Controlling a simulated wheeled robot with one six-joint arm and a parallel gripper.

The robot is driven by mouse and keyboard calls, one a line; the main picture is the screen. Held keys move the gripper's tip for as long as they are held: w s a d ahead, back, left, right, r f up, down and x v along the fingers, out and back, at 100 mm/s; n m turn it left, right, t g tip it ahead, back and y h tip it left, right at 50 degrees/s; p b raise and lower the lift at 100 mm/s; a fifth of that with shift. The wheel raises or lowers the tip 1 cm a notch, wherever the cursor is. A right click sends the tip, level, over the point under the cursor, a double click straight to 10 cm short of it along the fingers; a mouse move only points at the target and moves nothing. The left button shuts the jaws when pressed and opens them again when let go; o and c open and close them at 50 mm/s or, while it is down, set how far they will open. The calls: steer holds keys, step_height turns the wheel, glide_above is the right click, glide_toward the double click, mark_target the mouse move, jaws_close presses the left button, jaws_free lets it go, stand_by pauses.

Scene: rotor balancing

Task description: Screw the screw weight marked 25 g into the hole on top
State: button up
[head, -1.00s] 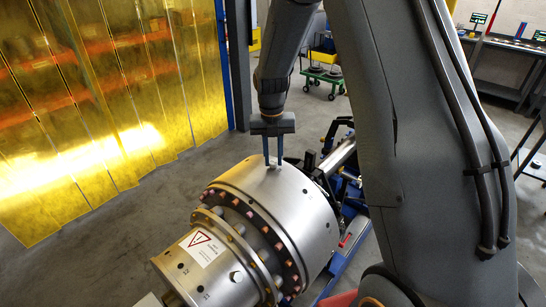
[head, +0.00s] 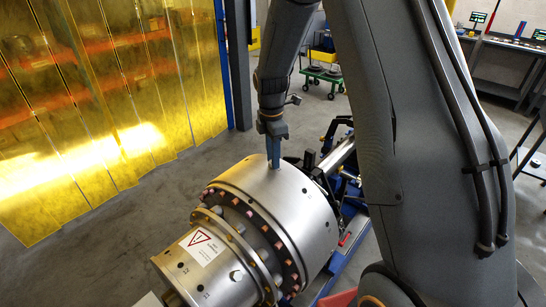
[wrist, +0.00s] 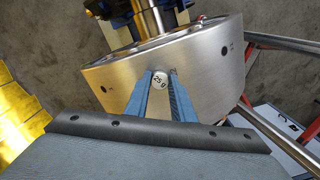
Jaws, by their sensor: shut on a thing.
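The silver rotor (head: 290,205) lies on its side, and its curved top is under my gripper (head: 274,166). My gripper points down with its blue fingers at the rotor's top surface. In the wrist view the fingers close on the screw weight (wrist: 159,80), a small round pale face marked 25 g. The weight is at the rotor's drum (wrist: 195,70). The hole on top is hidden behind the weight and fingertips, so I cannot tell how deep the weight sits.
Small dark holes (wrist: 224,50) show elsewhere on the drum. A bolted ring and a warning label (head: 202,247) are on the rotor's near end. The blue stand (head: 343,262) is at the right. A yellow curtain (head: 100,100) hangs at the left, with clear floor between.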

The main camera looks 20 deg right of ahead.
steer(key=m, duration=0.4)
steer(key=shift+f, duration=0.1)
steer(key=shift+m, duration=0.9)
steer(key=m, duration=1.2)
steer(key=shift+a, duration=0.1)
steer(key=m, duration=0.4)
steer(key=shift+s+m, duration=0.1)
steer(key=shift+m, duration=0.3)
